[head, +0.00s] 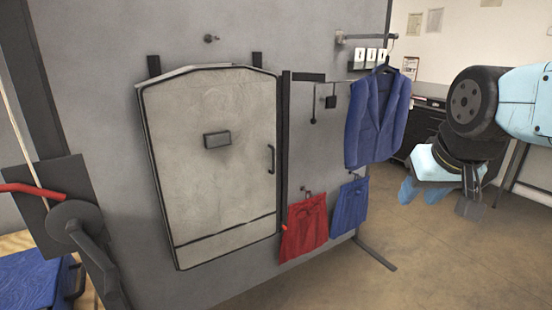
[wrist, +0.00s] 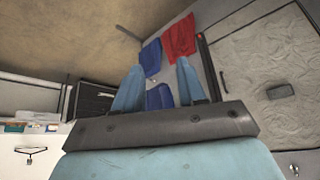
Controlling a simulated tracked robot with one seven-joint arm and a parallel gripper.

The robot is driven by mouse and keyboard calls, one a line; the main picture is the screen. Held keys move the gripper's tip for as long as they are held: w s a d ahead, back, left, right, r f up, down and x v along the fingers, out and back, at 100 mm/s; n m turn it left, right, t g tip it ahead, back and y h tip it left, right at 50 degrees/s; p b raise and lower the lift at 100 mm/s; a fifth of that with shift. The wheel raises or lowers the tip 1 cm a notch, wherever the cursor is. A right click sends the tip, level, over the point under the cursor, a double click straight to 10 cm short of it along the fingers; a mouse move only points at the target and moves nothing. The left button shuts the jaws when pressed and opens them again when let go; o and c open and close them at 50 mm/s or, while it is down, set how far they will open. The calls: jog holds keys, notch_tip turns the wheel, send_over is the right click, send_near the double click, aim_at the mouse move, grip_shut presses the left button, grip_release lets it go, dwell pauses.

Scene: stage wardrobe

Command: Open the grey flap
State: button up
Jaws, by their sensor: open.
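The grey flap (head: 225,185) is a pale, wrinkled panel with dark edging on the grey wall, and it looks closed. A small dark handle (head: 270,158) is on its right edge and a dark block (head: 217,139) is near its middle. The flap also shows at the right of the wrist view (wrist: 262,62), with its block. My gripper (head: 421,192) is at the right in the head view, well away from the flap. In the wrist view its two blue fingers (wrist: 159,66) are apart with nothing held between them.
A blue jacket (head: 377,120) hangs from a rail between the flap and my gripper. A dark upright bar (head: 286,150) stands right of the flap. Floor (head: 440,250) is clear at lower right.

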jog(key=w+a+f+n+t+y, duration=0.1)
jog(key=w+a+f+t, duration=0.2)
jog(key=w, duration=1.2)
jog(key=w+a+n+t+y, duration=0.15)
jog(key=w+a, duration=0.35)
jog(key=w, duration=1)
jog(key=w+a+f+n+t+y, duration=0.2)
jog(key=w+a+f+t+y, duration=0.35)
jog(key=w+a+f, duration=1)
jog(key=w+a+h, duration=0.1)
jog(key=w+a, duration=0.3)
jog(key=w, duration=0.8)
jog(key=shift+a+f+t, duration=0.3)
jog(key=shift+a, duration=0.1)
jog(key=shift+c, duration=0.3)
grip_shut()
